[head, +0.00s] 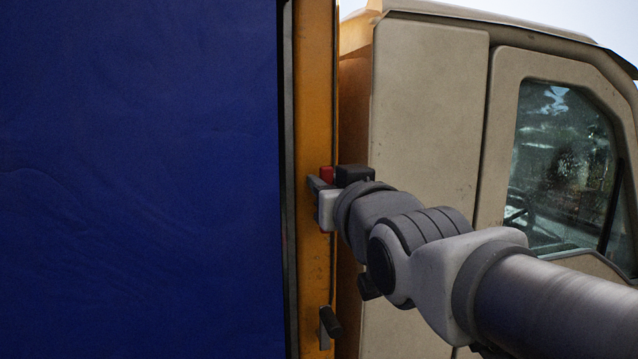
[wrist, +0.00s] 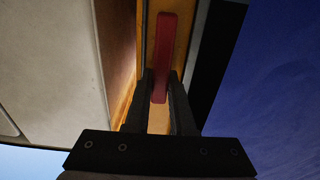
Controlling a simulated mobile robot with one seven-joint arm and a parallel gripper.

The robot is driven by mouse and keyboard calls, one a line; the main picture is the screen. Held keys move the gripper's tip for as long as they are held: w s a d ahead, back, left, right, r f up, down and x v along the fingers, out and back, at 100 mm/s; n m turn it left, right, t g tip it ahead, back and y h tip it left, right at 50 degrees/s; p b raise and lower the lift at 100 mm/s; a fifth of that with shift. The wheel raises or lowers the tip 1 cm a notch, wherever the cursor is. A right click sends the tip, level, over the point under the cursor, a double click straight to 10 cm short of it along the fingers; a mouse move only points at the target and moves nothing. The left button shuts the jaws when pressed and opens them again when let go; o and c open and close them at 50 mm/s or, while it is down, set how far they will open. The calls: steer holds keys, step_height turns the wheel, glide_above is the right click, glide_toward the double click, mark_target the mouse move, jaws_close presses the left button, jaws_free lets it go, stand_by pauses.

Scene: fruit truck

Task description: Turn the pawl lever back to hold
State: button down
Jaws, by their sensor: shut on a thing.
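The red lever (wrist: 163,40), which I take to be the pawl lever, lies along the orange post (wrist: 183,35) in the wrist view. Its lower end in that picture sits between the two dark fingers of my gripper (wrist: 162,88), which is shut on it. In the head view, my gripper (head: 318,193) is at the orange post (head: 316,80), and a small part of the red lever (head: 326,174) shows just above it. The rest of the lever is hidden there by my gripper and wrist.
A blue curtain (head: 140,180) fills the left of the head view, beside the post. The beige truck cab (head: 425,110) with its window (head: 560,160) stands right of the post, close behind my arm. A black handle (head: 330,322) sticks out lower on the post.

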steer(key=shift+f+b, duration=0.1)
steer(key=shift+b, duration=0.25)
stand_by(0.6)
steer(key=w+d+f+m+b, duration=0.1)
steer(key=d+f+m+b, duration=0.4)
steer(key=m+b, duration=1.2)
steer(key=shift+w+d+f+m, duration=0.3)
steer(key=shift+d+f+m, duration=0.1)
steer(key=shift+m, duration=0.1)
steer(key=c, duration=0.8)
jaws_free()
steer(key=shift+o, duration=0.2)
